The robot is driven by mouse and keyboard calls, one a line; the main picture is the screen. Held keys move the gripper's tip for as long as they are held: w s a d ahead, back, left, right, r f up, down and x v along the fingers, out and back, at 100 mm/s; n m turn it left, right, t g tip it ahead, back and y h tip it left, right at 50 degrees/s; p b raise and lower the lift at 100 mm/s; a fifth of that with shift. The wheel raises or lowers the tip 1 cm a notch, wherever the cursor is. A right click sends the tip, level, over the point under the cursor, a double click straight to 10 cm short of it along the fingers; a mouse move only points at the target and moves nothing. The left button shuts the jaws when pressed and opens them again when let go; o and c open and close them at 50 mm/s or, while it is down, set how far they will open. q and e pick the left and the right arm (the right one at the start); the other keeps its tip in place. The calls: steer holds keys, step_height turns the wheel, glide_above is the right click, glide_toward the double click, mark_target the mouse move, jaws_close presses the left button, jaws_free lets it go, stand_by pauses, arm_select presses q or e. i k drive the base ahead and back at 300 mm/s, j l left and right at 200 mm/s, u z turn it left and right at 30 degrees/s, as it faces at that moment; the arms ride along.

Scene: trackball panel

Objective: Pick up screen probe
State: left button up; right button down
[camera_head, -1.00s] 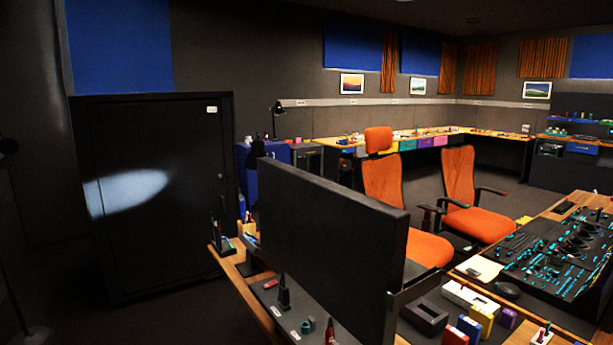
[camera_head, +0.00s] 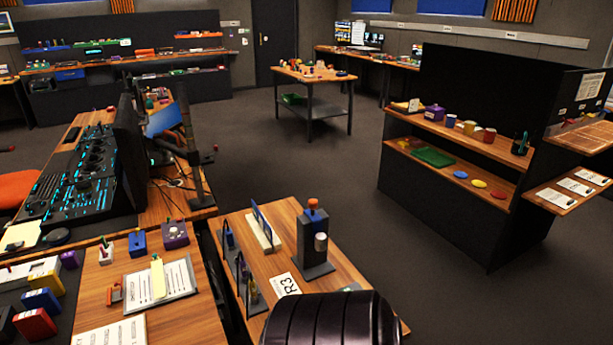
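I cannot tell for certain which object is the screen probe. A dark upright holder (camera_head: 314,243) with an orange-topped item (camera_head: 312,205) and a pale knob stands on the small wooden desk labelled R3 (camera_head: 350,281). A white block with a thin blue upright panel (camera_head: 262,229) stands left of it. A dark rack (camera_head: 238,268) with several small items stands at the desk's left edge. Neither of my grippers is in view. A dark ribbed shape at the bottom centre hides the desk's near part.
A control console (camera_head: 75,180) with a monitor stands at left. Near it, a wooden desk (camera_head: 190,322) bears a clipboard (camera_head: 160,280) and small coloured boxes. A dark shelf unit (camera_head: 450,200) stands at right, a small table (camera_head: 312,75) farther back. Grey floor between them is open.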

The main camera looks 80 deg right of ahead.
mark_target(320, 239)
steer(key=z, duration=2.6)
